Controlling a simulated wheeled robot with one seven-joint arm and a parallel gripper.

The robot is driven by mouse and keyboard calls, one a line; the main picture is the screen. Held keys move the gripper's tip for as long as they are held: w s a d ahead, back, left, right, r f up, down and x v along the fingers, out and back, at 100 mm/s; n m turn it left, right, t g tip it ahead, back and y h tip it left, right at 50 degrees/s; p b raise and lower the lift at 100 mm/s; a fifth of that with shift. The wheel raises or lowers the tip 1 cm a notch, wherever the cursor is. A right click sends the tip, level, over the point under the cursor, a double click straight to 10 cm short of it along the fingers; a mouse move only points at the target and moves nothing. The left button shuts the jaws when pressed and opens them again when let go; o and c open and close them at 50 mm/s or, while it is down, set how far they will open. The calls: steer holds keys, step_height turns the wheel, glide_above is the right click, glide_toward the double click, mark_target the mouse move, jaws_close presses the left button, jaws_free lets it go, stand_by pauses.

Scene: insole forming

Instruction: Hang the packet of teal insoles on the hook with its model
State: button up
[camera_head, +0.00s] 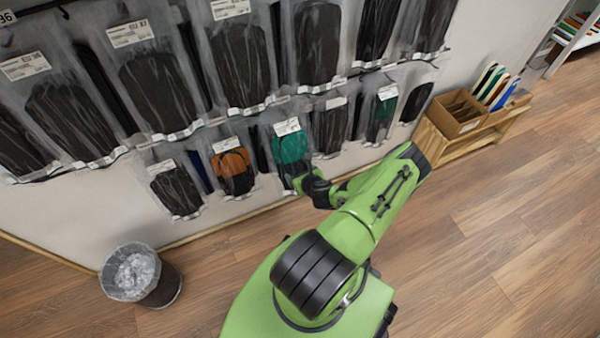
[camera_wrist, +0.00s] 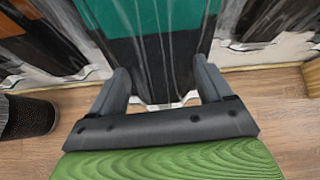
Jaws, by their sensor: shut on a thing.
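The packet of teal insoles (camera_head: 291,148) is clear, with a white label at its top and a teal block above a dark part. It is upright in the lower row at the wall. My gripper (camera_head: 303,183) is at its lower end. In the wrist view, the packet (camera_wrist: 150,15) fills the space between the two fingers of my gripper (camera_wrist: 163,78), which is shut on it. Its label and top edge are out of the wrist view. I cannot tell whether its top is on a hook. Another packet with teal (camera_head: 385,108) hangs further right.
An orange-and-dark packet (camera_head: 233,168) and a dark packet (camera_head: 177,190) hang to the left. Larger dark packets (camera_head: 160,85) fill the upper row. A waste bin (camera_head: 165,290) stands on the floor at left. A cardboard box (camera_head: 455,115) sits on a wooden bench (camera_head: 433,143) at right.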

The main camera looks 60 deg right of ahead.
steer(key=o, duration=1)
steer(key=p+v, duration=0.5)
steer(key=v, duration=1)
steer(key=shift+s+r, duration=0.25)
steer(key=shift+a, duration=0.1)
